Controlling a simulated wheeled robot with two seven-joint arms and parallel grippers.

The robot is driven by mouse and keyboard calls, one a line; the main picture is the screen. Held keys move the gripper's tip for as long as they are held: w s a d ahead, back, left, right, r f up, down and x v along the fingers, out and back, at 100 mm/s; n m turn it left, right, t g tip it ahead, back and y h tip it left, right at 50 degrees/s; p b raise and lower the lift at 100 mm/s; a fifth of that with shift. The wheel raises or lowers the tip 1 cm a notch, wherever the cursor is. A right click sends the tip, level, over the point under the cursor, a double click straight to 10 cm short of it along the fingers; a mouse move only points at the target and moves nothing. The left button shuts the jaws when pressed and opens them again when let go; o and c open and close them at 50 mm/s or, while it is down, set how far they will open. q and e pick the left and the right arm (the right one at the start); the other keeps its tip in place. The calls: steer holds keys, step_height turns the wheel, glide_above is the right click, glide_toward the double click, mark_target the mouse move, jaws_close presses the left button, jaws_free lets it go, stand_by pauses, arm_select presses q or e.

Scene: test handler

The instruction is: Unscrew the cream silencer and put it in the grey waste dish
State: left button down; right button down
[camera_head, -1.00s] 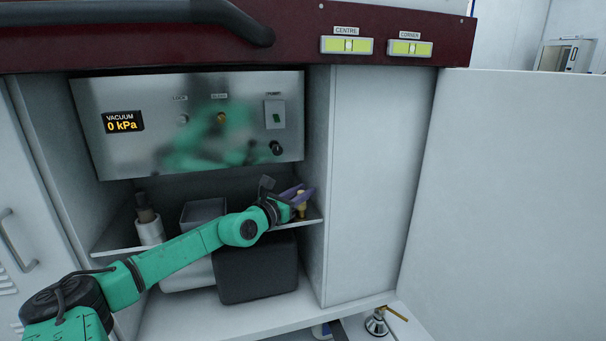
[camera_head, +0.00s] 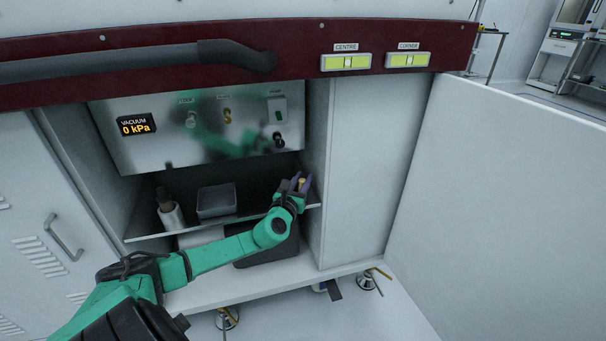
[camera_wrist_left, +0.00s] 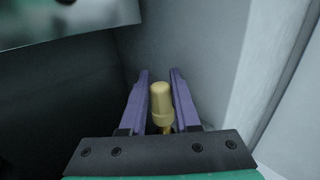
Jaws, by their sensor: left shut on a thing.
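The cream silencer (camera_wrist_left: 161,100) is a small upright cylinder with a rounded top and a narrower brass-coloured part below. It also shows at the right end of the cabinet shelf in the head view (camera_head: 302,184). My left gripper (camera_head: 299,183) is shut on it, with one purple finger on each side in the left wrist view (camera_wrist_left: 160,98). Whether its lower end is still threaded in is hidden. The grey waste dish (camera_head: 216,213) is an open rectangular tub on the shelf, left of my gripper. My right gripper is out of view.
A steel panel (camera_head: 160,150) with knobs and a "0 kPa" display hangs above the shelf. The cabinet's right wall (camera_head: 317,150) is close beside my gripper. A dark bin stands below the shelf.

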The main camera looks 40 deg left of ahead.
arm_select(q)
steer(key=n+y+p, duration=0.1)
steer(key=n+g+y+p, duration=0.1)
steer(key=p, duration=0.1)
steer(key=n+g+y+p, duration=0.1)
steer(key=y+p, duration=0.1)
steer(key=shift+d+r, duration=0.1)
steer(key=shift+r, duration=0.15)
steer(key=shift+s+f+n+g+y, duration=0.1)
steer(key=shift+f+n+g+y, duration=0.15)
steer(key=shift+n+g+y, duration=0.3)
steer(key=shift+f+n+g+y, duration=0.25)
steer(key=shift+g+y, duration=0.1)
steer(key=shift+y, duration=0.3)
steer(key=c, duration=0.9)
jaws_free()
steer(key=shift+a+r, duration=0.15)
steer(key=shift+a, duration=0.05)
